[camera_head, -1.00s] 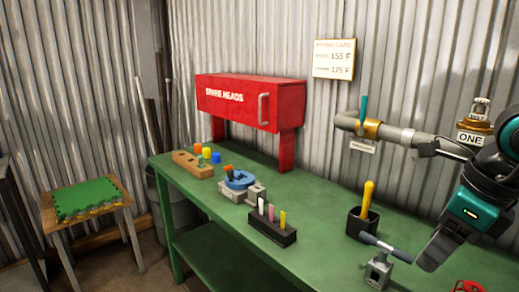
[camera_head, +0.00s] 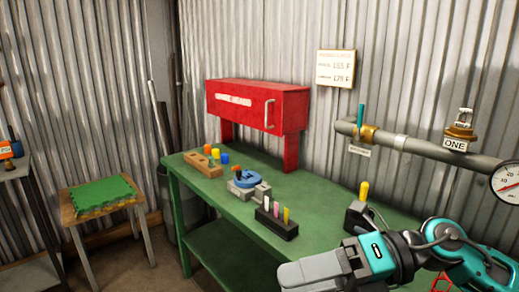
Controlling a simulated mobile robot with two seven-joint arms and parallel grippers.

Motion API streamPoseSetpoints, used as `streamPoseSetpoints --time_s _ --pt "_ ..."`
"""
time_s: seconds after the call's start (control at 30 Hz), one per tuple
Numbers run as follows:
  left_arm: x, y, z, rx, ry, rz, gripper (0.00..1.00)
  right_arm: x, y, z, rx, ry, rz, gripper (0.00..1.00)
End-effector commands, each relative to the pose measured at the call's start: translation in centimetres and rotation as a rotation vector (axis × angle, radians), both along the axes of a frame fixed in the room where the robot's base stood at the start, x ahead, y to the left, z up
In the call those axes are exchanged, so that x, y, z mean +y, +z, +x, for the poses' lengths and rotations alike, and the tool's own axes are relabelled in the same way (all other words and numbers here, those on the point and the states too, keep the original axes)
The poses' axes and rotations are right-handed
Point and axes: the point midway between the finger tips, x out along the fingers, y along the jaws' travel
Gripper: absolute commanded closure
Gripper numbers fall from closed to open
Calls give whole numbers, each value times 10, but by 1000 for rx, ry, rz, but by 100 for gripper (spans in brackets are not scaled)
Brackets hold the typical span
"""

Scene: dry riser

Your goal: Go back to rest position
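My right arm comes in from the right in the head view, teal, black and grey. It reaches across the front right of the green workbench (camera_head: 320,200). Its pale grey end part, where I take my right gripper (camera_head: 308,273) to be, is low at the bottom edge, in front of the bench. I cannot make out separate fingers, so open or shut does not show. Nothing held is visible. My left gripper is out of view. The arm hides the bench's right front part and partly covers a dark holder with a yellow handle (camera_head: 364,191).
A red cabinet (camera_head: 240,104) stands on the bench. Before it are a wooden block with coloured pegs (camera_head: 203,163), a blue round fixture (camera_head: 244,179) and a black marker holder (camera_head: 276,224). A wall pipe (camera_head: 430,150) carries a gauge (camera_head: 508,181). A stool (camera_head: 101,194) stands left.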

Motion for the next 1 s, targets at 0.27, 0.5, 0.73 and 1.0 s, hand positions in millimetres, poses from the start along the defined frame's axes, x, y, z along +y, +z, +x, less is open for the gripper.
streamPoseSetpoints --time_s 0.27,0.5,0.73,1.0 --pt "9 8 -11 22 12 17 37 8 19 40 541 -370 594 35" --pt "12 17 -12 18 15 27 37 -47 -64 71 1091 -861 929 35" --pt "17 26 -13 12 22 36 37 -101 -201 18 1624 -1384 1065 35" --pt "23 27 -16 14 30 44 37 -120 -273 -53 1920 -1675 1068 35"
